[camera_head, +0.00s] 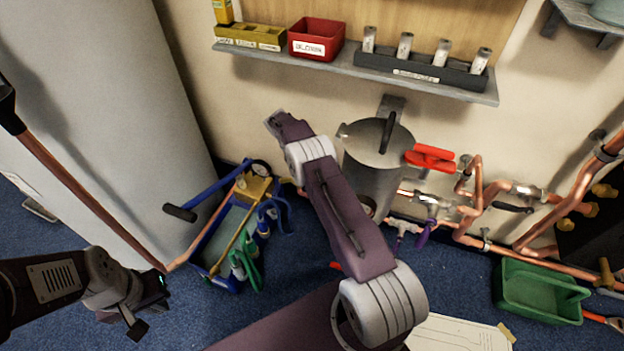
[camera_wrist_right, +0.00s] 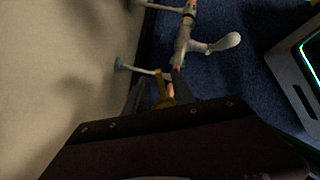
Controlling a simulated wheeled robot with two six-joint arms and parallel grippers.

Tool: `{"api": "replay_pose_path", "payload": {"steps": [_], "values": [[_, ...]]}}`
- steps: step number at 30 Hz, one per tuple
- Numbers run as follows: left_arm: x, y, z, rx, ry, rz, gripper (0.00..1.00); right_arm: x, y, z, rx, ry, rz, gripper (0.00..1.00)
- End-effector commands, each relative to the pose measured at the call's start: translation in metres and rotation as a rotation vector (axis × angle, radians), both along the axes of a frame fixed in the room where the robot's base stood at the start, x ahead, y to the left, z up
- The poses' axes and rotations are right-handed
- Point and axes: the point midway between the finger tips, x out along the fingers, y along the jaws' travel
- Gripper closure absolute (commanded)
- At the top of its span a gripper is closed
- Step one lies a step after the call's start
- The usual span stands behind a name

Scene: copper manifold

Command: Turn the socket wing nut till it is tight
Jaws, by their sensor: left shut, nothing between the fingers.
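A red wing-shaped handle (camera_head: 432,158) sits on the copper pipework (camera_head: 478,180) beside a grey metal canister. Lower down, a small pale winged fitting (camera_head: 404,228) and a purple handle (camera_head: 427,233) hang from the pipe. I cannot tell which fitting is the socket wing nut. My left gripper (camera_head: 148,310) is at the lower left, shut and empty, over the blue floor and well away from the pipes. My right arm crosses the middle of the head view, and its fingers do not show.
The grey canister (camera_head: 372,170) stands behind my right arm. A blue-framed tool carrier (camera_head: 212,250) is on the floor beside the white cabinet (camera_head: 95,110). A green crate (camera_head: 540,292) is at the right. A shelf (camera_head: 345,68) with red and yellow bins runs above.

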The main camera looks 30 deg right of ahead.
Motion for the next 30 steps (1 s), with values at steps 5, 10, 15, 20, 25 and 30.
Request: {"api": "replay_pose_path", "payload": {"steps": [5,10,15,20,25,30], "values": [[0.0001,0.0000,-0.0007,0.000,0.000,0.000,1.00,-0.0003,-0.0009,-0.0012,0.000,-0.001,0.000,0.69],[0.0001,0.0000,-0.0005,0.000,0.000,0.000,1.00,-0.0003,-0.0008,-0.0010,0.000,0.000,0.000,0.92],[0.0001,0.0000,-0.0006,0.000,0.000,0.000,1.00,-0.0002,-0.0007,-0.0011,0.000,0.000,0.000,1.00],[0.0001,0.0000,-0.0006,0.000,0.000,0.000,1.00,-0.0003,-0.0007,-0.0011,0.000,0.000,0.000,1.00],[0.0001,0.0000,-0.0006,0.000,0.000,0.000,1.00,-0.0003,-0.0006,-0.0011,0.000,0.000,0.000,1.00],[0.0001,0.0000,-0.0006,0.000,0.000,0.000,1.00,-0.0003,-0.0006,-0.0011,0.000,0.000,0.000,1.00]]}}
